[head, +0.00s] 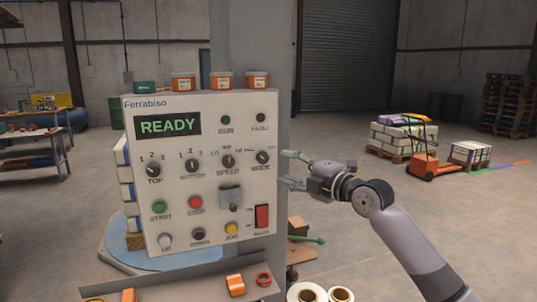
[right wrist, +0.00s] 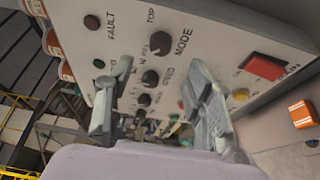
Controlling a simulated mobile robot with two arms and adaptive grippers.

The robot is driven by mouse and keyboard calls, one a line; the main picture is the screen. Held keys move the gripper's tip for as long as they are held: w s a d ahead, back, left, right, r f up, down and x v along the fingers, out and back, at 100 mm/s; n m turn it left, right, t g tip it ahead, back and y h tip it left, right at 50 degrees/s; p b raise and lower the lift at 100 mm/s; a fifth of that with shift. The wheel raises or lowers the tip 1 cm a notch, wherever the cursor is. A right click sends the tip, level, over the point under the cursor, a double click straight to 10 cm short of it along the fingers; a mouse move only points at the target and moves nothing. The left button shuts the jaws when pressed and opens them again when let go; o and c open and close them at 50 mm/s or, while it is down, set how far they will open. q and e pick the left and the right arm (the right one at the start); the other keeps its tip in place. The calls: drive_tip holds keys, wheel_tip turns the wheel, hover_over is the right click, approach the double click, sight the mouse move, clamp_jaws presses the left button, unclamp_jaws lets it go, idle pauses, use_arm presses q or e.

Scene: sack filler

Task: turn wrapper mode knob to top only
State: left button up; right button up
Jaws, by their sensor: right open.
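The control panel (head: 190,180) stands upright in the head view, its display reading READY. The dark MODE knob (head: 263,157) is at the right end of its knob row. The MODE knob also shows in the right wrist view (right wrist: 160,43), beside the TOP label; its exact setting is too small to tell. My right gripper (head: 288,169) is open and empty just right of the panel's right edge, near the knob. In the right wrist view its two fingers (right wrist: 155,100) stand apart with the knob beyond them, not touching it. My left gripper is out of view.
The SPEED knob (head: 228,162) sits just left of the MODE knob. The red rocker switch (head: 262,216) is below. Orange-labelled tubs (head: 183,82) stand on top of the panel. White rolls (head: 307,292) lie below right. Open floor spreads to the right.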

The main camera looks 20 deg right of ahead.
sight(265, 160)
drive_tip(key=p+x, duration=0.2)
drive_tip(key=x, duration=0.6)
drive_tip(key=shift+w, duration=0.1)
drive_tip(key=shift+c, duration=0.5)
drive_tip(key=c, duration=1)
drive_tip(key=shift+c, duration=0.2)
drive_tip(key=shift+f, duration=0.1)
